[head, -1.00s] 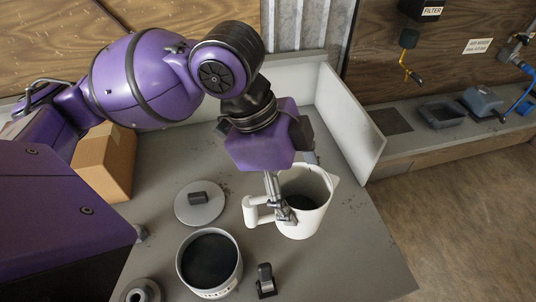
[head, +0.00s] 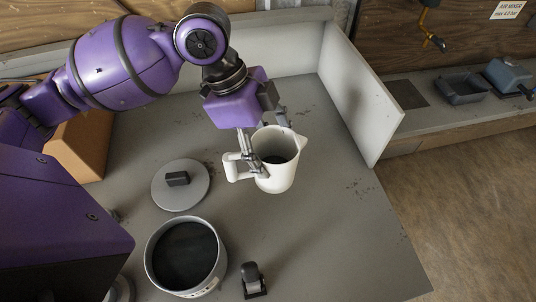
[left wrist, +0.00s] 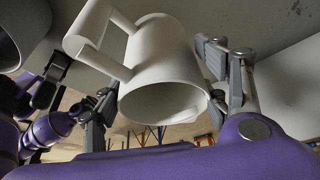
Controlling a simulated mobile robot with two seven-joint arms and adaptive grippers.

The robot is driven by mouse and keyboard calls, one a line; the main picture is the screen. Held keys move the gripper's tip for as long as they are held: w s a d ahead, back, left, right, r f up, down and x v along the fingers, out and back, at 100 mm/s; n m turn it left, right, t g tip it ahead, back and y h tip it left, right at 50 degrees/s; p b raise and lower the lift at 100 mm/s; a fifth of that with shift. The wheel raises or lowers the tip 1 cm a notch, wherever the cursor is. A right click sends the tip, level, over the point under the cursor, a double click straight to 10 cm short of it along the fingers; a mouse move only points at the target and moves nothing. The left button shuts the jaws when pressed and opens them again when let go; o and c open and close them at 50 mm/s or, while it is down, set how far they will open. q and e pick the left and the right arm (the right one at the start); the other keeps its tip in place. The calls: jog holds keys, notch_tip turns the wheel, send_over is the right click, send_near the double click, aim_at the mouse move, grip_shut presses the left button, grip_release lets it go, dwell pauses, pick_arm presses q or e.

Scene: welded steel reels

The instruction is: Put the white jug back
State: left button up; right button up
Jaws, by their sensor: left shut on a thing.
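The white jug (head: 282,178) is upright over the grey worktop, with its handle to the left and its spout to the right. Its inside looks dark towards the bottom. My left gripper (head: 268,152) is shut on the jug, reaching down from above with one finger on the near wall beside the handle. In the left wrist view the jug (left wrist: 165,65) sits between the two fingers. I cannot tell whether its base touches the worktop.
A round grey lid (head: 181,194) and an open pot (head: 187,258) with dark contents are left of the jug. A small black object (head: 253,280) stands near the front. A cardboard box (head: 80,145) is at left. White panels (head: 345,90) border the back and right. The worktop's right part is clear.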

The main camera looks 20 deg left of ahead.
aim_at(267, 157)
pick_arm(q)
jog(key=shift+w+a+f, duration=0.15)
jog(key=shift+w+f, duration=0.15)
jog(key=shift+f, duration=0.15)
jog(key=f, duration=0.3)
jog(key=shift+w+a+f, duration=0.2)
jog(key=shift+w+f, duration=0.05)
jog(key=shift+f, duration=0.15)
pick_arm(e)
jog(key=shift+s+d+f, duration=0.1)
jog(key=shift+s+f, duration=0.5)
jog(key=shift+s, duration=0.2)
pick_arm(q)
jog(key=shift+f, duration=0.1)
pick_arm(e)
jog(key=shift+w+r, duration=0.1)
jog(key=shift+w, duration=0.05)
pick_arm(q)
jog(key=o, duration=2.1)
pick_arm(e)
jog(key=shift+w, duration=0.3)
